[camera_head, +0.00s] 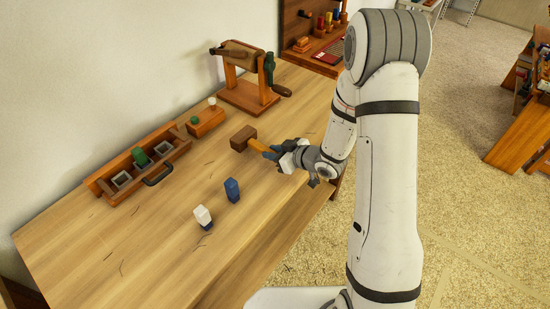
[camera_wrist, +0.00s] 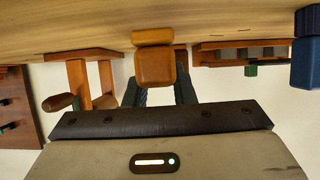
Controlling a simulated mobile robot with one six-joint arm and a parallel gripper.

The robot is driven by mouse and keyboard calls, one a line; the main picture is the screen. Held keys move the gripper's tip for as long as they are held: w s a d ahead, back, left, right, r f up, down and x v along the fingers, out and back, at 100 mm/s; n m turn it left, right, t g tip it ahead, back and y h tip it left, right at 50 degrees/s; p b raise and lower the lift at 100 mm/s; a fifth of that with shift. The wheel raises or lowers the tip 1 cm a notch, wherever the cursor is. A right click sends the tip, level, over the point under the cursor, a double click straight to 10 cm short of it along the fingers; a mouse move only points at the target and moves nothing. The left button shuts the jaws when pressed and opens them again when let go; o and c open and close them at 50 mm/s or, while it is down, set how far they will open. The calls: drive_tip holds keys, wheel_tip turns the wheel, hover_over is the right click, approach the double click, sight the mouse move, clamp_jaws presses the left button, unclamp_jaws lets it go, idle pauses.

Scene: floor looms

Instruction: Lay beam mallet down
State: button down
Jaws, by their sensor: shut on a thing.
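The beam mallet has a dark brown block head (camera_head: 243,138) and a lighter orange handle (camera_head: 260,147). My gripper (camera_head: 272,152) is shut on the handle, with the head pointing left, away from the gripper. The mallet is low over the wooden table (camera_head: 150,240); I cannot tell whether it touches the top. In the wrist view, which shows the table upside down along the top edge, the mallet (camera_wrist: 155,66) is in the middle between the dark fingers of my gripper (camera_wrist: 162,92). The fingertips are partly hidden behind it.
A blue block (camera_head: 232,190) and a white-and-blue block (camera_head: 203,217) stand in front. A wooden tray (camera_head: 125,190) with small cups and a small wooden stand (camera_head: 207,120) lie along the wall. A cranked wooden winder (camera_head: 247,90) stands behind. The near-left tabletop is clear.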

drive_tip(key=shift+f, duration=1.3)
drive_tip(key=shift+f, duration=0.2)
drive_tip(key=c, duration=1.2)
unclamp_jaws()
drive_tip(key=shift+r, duration=0.1)
